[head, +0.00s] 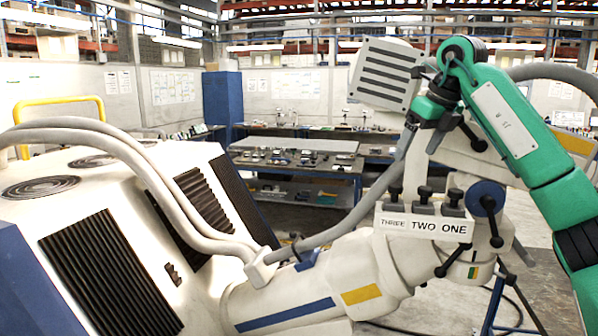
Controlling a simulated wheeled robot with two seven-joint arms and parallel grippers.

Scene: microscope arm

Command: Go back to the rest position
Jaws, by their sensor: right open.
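My right arm, green with black joints, comes in from the right edge and bends at the top. My right gripper (427,113), dark and small, is beside the white microscope arm, close to the grey hose and below right of a ribbed grey box (384,76). It is open; I see nothing held in it. Whether it touches the hose or box I cannot tell. The white microscope arm (385,268) has blue and yellow stripes and a panel (424,223) reading THREE, TWO, ONE under dark knobs. My left gripper is not in view.
A large white machine body (100,190) with black vents fills the left. Thick grey hoses (150,170) run from it to the microscope arm. Behind stand a blue cabinet (222,103) and workbenches (300,165) with small items. Some floor shows at the lower right.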

